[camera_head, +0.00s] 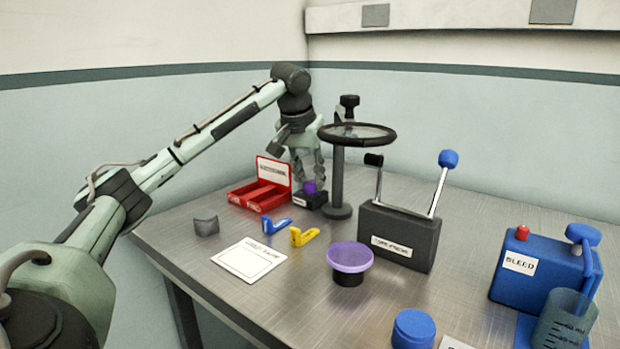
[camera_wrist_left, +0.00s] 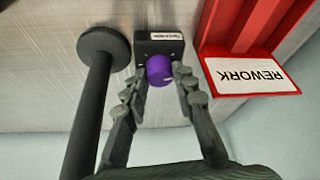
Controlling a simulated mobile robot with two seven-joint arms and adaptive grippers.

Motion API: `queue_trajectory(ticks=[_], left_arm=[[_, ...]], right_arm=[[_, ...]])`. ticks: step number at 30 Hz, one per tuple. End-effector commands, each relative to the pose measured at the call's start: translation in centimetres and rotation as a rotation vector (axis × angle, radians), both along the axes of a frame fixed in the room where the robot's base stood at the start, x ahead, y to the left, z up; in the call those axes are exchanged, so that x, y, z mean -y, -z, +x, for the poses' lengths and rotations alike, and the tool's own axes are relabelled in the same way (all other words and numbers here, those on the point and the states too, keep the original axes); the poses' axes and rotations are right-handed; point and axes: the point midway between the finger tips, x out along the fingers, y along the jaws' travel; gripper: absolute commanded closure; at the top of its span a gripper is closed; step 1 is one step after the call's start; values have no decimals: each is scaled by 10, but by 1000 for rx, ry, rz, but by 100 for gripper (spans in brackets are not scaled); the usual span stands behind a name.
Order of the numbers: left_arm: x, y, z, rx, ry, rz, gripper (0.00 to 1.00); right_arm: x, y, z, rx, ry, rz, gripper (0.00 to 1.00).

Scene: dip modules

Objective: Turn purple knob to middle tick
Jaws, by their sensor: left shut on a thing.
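The purple knob (camera_head: 310,187) sits on a small black box (camera_head: 309,200) with a white label, at the back of the table. In the left wrist view the knob (camera_wrist_left: 160,70) is between my left gripper's (camera_wrist_left: 161,76) two fingers, which are shut on it. The black box (camera_wrist_left: 160,46) is just beyond the knob. In the head view my left gripper (camera_head: 311,180) comes down on the knob from above. The tick marks cannot be made out. My right gripper is not in view.
A grey post with a round ring (camera_head: 357,136) stands right beside the knob box. A red REWORK tray (camera_head: 259,195) is on its left. A black two-lever box (camera_head: 398,235), a purple-topped cup (camera_head: 349,262) and blue and yellow pieces stand nearer.

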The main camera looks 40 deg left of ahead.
Motion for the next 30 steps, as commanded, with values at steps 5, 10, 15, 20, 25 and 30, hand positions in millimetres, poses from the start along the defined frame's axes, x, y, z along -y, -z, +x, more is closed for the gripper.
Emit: queue_trajectory(ticks=[5,10,15,20,25,30], left_arm=[[-1,0,0,0,27,0,100],[-1,0,0,0,103,-2,100],[-2,0,0,0,230,-2,100],[-3,0,0,1,379,-3,100],[-4,0,0,3,540,-3,100],[-5,0,1,3,702,-4,100]], right_arm=[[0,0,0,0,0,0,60],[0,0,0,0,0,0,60],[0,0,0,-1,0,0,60],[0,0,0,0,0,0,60],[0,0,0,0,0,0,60],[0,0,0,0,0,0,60]])
